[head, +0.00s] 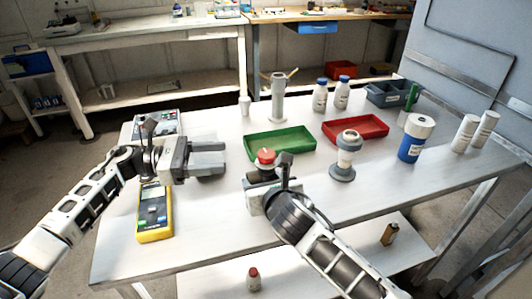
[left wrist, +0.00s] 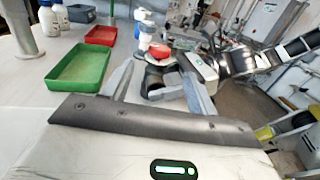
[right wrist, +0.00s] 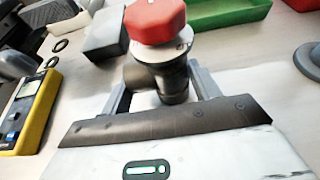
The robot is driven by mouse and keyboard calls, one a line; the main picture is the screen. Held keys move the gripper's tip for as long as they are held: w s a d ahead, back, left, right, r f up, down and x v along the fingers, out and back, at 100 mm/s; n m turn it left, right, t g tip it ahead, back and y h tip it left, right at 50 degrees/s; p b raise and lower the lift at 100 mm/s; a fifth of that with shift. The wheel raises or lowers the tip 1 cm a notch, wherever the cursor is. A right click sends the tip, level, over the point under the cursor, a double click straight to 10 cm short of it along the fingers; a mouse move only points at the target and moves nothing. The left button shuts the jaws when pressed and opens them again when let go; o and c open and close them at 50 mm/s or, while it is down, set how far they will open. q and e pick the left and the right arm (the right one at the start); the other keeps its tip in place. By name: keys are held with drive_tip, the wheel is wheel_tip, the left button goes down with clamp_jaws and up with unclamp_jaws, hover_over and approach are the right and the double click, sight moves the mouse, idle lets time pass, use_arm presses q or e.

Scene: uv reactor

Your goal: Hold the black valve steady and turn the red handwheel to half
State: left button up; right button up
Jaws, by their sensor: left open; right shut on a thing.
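The red handwheel (head: 265,156) sits on top of the black valve (head: 264,173), near the middle of the table. Both show close up in the right wrist view, the handwheel (right wrist: 155,18) above the dark valve body (right wrist: 172,82). My right gripper (head: 268,182) is shut on the valve body below the handwheel, one finger on each side. My left gripper (head: 222,159) is open and empty, left of the valve, its fingers pointing toward it. In the left wrist view the handwheel (left wrist: 163,52) and valve (left wrist: 156,80) appear beyond and between the open fingers, apart from them.
A yellow multimeter (head: 154,212) lies below my left gripper. A green tray (head: 280,143) lies just behind the valve, a red tray (head: 356,129) farther right. A grey-based vessel (head: 344,158) stands right of the valve. A blue-labelled jar (head: 414,140) stands farther right.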

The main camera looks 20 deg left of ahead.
sight(266, 153)
use_arm(q)
drive_tip(key=x, duration=1.1)
drive_tip(key=shift+w+d, duration=0.15)
drive_tip(key=shift+d, duration=0.2)
drive_tip(key=c, duration=1)
